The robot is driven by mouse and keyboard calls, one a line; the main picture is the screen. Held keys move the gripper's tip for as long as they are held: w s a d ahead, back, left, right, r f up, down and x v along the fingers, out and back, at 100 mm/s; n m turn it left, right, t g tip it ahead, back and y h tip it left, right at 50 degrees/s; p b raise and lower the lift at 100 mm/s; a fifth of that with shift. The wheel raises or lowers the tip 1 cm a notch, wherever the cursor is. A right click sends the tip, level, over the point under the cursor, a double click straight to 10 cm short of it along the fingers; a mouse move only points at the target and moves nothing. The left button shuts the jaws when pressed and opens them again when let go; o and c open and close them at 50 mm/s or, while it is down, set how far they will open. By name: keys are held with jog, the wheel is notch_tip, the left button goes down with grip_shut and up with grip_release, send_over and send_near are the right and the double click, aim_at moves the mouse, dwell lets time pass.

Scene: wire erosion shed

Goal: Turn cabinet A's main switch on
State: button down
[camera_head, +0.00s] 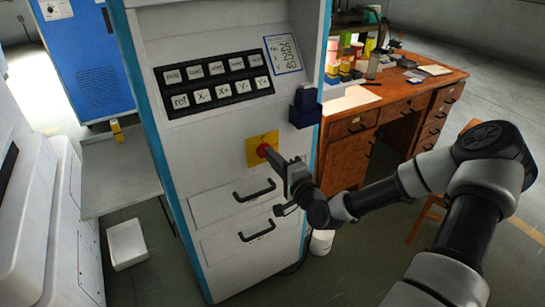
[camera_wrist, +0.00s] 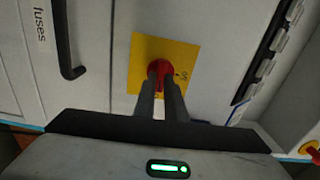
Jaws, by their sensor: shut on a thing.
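The main switch is a red rotary knob (camera_head: 263,150) on a yellow plate (camera_head: 255,160), on the front of the white cabinet (camera_head: 225,125). In the wrist view the red knob (camera_wrist: 160,73) sits on its yellow plate (camera_wrist: 187,58), with a short mark that looks like "on" beside it. My gripper (camera_head: 272,156) reaches the knob from the right. In the wrist view the fingers of my gripper (camera_wrist: 161,82) are shut on the knob and hide its lower part. The knob's exact angle is hard to tell.
A black button panel (camera_head: 215,85) sits above the switch, and a dark blue box (camera_head: 305,107) juts out at the right. Two black drawer handles (camera_head: 254,192) lie below. A wooden desk (camera_head: 375,125) stands behind at the right. A white bin (camera_head: 126,244) is on the floor.

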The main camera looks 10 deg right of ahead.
jog(key=shift+m, duration=0.4)
jog(key=c, duration=1.8)
grip_release()
jog(key=p+v, duration=0.1)
jog(key=v, duration=1.6)
jog(key=shift+s, duration=0.25)
